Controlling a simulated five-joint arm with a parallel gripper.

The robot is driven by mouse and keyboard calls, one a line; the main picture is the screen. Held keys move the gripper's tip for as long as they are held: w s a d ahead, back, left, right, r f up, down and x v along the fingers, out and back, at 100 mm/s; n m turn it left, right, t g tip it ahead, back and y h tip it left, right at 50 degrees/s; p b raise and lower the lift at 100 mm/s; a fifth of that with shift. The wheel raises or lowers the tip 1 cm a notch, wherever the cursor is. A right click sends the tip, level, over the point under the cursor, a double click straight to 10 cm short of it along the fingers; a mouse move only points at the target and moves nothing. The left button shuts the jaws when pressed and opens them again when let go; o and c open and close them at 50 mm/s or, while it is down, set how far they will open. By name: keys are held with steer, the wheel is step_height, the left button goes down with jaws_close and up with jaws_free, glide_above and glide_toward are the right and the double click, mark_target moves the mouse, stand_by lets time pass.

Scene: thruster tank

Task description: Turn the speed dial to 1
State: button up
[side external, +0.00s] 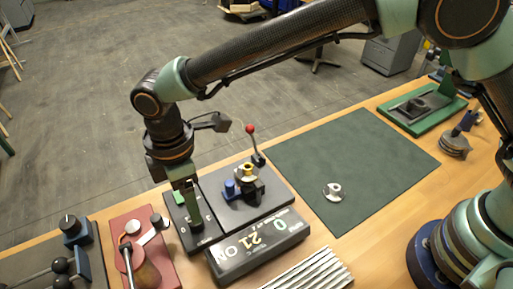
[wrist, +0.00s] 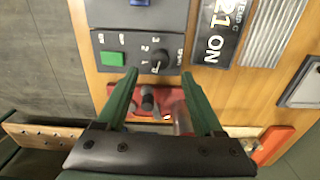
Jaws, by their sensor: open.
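The speed dial (wrist: 160,57) is a small black knob on a dark grey control panel (wrist: 125,42) in the wrist view. Small white numbers, among them 3 and 2, stand around it; its exact pointer position is too small to read. My gripper (wrist: 160,75) is open, its two green fingers reaching toward the panel on either side of the dial's line, with the tips just short of the dial in the picture. In the side view my gripper (side external: 190,203) hangs over the same panel, near the dial (side external: 197,228), partly hiding the panel. I cannot tell whether it touches.
A green button (wrist: 113,58) sits left of the dial. A display (side external: 258,245) reading "21 ON" lies right of the panel. A red-topped lever (side external: 251,130) and blue knob (side external: 230,187) stand behind it. A red fixture (side external: 135,245) is at left. The green mat (side external: 350,165) is mostly clear.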

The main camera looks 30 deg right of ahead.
step_height(320, 180, down, 6)
steer(key=shift+f, duration=0.15)
stand_by(0.3)
jaws_close()
